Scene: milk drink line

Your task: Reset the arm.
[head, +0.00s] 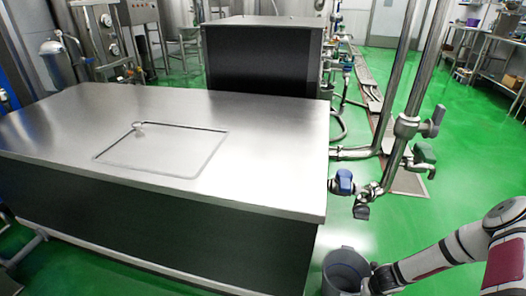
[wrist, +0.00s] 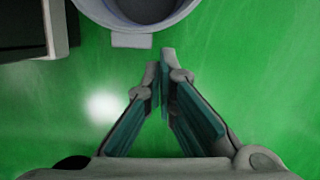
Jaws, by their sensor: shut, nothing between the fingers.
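My gripper (wrist: 160,72) shows in the wrist view with its two fingers brought together at the tips. It is shut and empty, over the green floor. A grey bucket (head: 343,272) stands on the floor at the bottom of the head view, right of the steel table. The bucket's rim (wrist: 185,20) shows at the top of the wrist view, just beyond my fingertips and apart from them. In the head view my arm reaches in from the lower right, with its end low beside the bucket. The fingertips cannot be made out there.
A large steel-topped table (head: 255,175) with a square hatch fills the left. A second dark cabinet (head: 262,60) stands behind it. Green floor (head: 460,130) is open at right.

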